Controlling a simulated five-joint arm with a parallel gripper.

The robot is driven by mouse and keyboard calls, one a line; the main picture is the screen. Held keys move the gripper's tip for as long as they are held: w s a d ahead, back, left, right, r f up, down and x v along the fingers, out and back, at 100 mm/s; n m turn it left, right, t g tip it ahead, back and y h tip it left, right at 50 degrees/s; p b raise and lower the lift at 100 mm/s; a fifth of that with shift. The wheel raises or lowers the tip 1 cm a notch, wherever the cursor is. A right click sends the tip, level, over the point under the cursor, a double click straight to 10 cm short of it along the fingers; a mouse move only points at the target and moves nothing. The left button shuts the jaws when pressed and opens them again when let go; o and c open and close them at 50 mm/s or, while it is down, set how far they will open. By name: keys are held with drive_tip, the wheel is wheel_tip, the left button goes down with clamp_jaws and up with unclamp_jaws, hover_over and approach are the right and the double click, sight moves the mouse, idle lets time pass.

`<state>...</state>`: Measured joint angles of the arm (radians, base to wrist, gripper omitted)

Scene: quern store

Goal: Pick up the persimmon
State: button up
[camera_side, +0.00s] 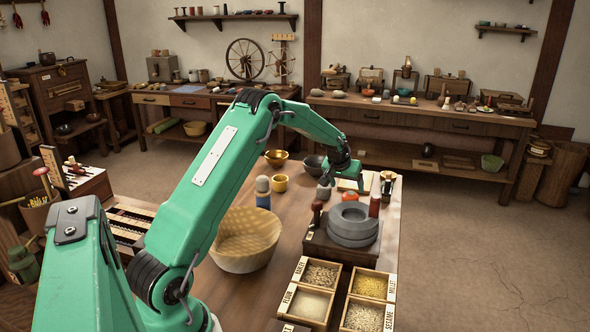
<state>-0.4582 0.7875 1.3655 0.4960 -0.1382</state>
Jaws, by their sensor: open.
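A small orange-red round thing (350,196), which looks like the persimmon, sits on the wooden table just behind the grey stone quern (353,225). Only its upper part shows; the quern hides its lower side. My gripper (346,185) is at the end of the green arm, pointing down over the far part of the table. It is open, with its fingers apart and close to the orange thing in the picture. Whether the persimmon lies between the fingers or in front of them, I cannot tell. I see nothing held.
Grain boxes (340,292) fill the near right.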

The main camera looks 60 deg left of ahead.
sight(349, 194)
drive_tip(key=shift+x, duration=0.95)
drive_tip(key=shift+x, duration=2.6)
drive_tip(key=shift+c, duration=0.5)
drive_tip(key=c, duration=1)
